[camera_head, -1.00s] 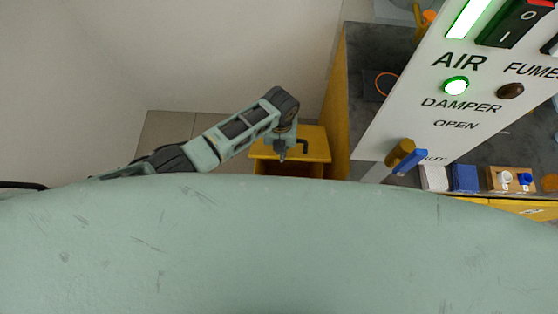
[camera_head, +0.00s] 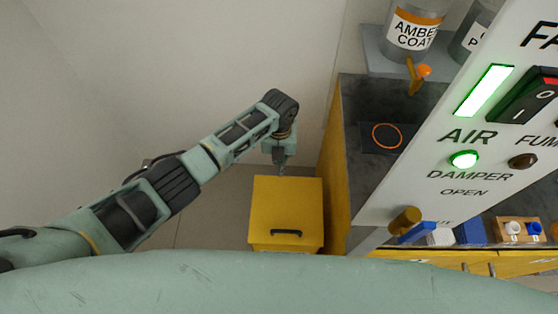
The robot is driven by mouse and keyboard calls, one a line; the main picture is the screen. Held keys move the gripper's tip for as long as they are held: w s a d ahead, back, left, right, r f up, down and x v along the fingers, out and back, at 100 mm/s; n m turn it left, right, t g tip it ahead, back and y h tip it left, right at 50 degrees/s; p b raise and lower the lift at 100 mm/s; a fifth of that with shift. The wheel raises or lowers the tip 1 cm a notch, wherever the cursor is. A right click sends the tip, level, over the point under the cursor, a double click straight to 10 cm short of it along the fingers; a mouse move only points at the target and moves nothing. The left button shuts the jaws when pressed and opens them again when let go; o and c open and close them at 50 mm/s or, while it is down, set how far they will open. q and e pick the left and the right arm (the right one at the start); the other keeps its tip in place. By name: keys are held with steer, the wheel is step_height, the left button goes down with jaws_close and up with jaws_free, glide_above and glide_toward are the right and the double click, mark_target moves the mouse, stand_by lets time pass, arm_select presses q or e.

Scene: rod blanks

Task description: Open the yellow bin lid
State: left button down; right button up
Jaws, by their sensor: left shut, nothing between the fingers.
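The yellow bin (camera_head: 263,212) stands on the floor, left of the workbench. Its yellow lid (camera_head: 285,203) looks flat and down, with no opening showing. The lid's black bar handle (camera_head: 287,233) lies near the front edge, clear of my fingers. My left gripper (camera_head: 282,170) is shut and empty, pointing down at the lid's far edge. I cannot tell whether its fingertips touch the lid. The bin's lower front is hidden by my pale green body. My right gripper is not in view.
Floor left of the bin is clear.

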arm_select(q)
steer(key=shift+w+f, duration=0.15)
steer(key=shift+w, duration=0.05)
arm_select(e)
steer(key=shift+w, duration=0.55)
